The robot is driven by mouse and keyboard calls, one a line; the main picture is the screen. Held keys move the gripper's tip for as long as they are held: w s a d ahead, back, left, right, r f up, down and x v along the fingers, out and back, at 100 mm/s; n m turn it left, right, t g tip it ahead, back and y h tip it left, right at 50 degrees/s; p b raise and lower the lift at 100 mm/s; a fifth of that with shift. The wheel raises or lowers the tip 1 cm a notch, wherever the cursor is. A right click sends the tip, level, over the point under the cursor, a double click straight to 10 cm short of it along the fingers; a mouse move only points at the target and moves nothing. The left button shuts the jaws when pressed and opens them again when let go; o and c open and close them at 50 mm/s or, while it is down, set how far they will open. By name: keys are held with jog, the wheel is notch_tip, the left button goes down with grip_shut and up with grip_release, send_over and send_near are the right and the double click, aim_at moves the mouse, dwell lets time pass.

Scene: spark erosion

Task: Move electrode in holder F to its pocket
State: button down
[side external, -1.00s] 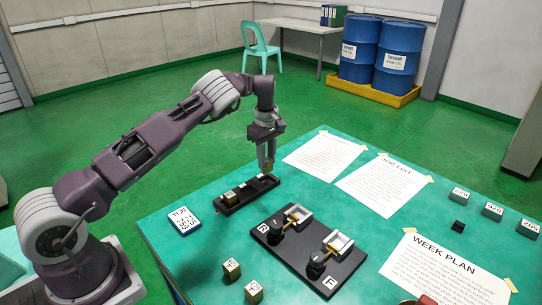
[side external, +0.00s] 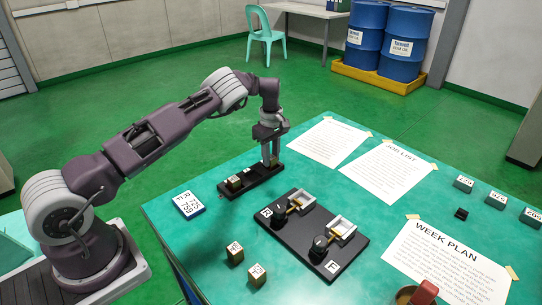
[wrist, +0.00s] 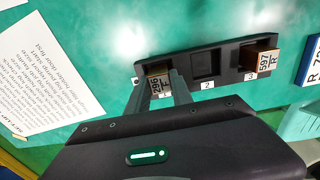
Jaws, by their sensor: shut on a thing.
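My gripper (side external: 270,163) is shut on an electrode block marked 296 F, which shows between the fingers in the wrist view (wrist: 159,83). The block is at the end pocket of the black three-pocket rack (side external: 262,185), upright over or in it; I cannot tell how deep it sits. The rack's middle pocket (wrist: 205,65), labelled 2, is empty. Pocket 3 holds an electrode marked 597 R (wrist: 265,60). Holder F (side external: 340,229) is on the black base plate (side external: 318,257), with no block visible in it.
Holder R (side external: 294,204) is beside holder F. Two loose blocks (side external: 235,252) (side external: 257,274) stand at the table's front. A blue-edged number card (side external: 188,205) lies left of the rack. Papers (side external: 390,170) lie behind it.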

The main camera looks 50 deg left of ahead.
jog(key=shift+f, duration=0.2)
jog(key=c, duration=1.1)
grip_release()
jog(key=shift+o, duration=0.2)
notch_tip(320, 180, up, 8)
jog(key=shift+f, duration=0.2)
jog(key=s+d+r+m+t+h, duration=0.1)
jog(key=s+d+r+m+t, duration=0.15)
jog(key=s+d+r, duration=0.65)
jog(key=s+d+r+m+t+h, duration=0.1)
jog(key=s+r+m, duration=0.35)
jog(key=r, duration=1.05)
jog(key=s+d+r+m, duration=0.2)
jog(key=s+d, duration=0.1)
jog(key=s, duration=0.3)
jog(key=s+d+r+m, duration=0.1)
jog(key=s+d+m, duration=0.15)
jog(key=s, duration=0.45)
jog(key=s+d+f+m+t+y, duration=0.1)
jog(key=s+f+m, duration=0.1)
jog(key=s, duration=0.4)
jog(key=s+d+f+m+t+y, duration=0.1)
jog(key=s+f+m, duration=0.1)
jog(key=s+m, duration=0.2)
jog(key=s, duration=0.3)
jog(key=shift+s+d+f, duration=0.15)
jog(key=shift+s+d, duration=0.05)
jog(key=shift+d, duration=0.2)
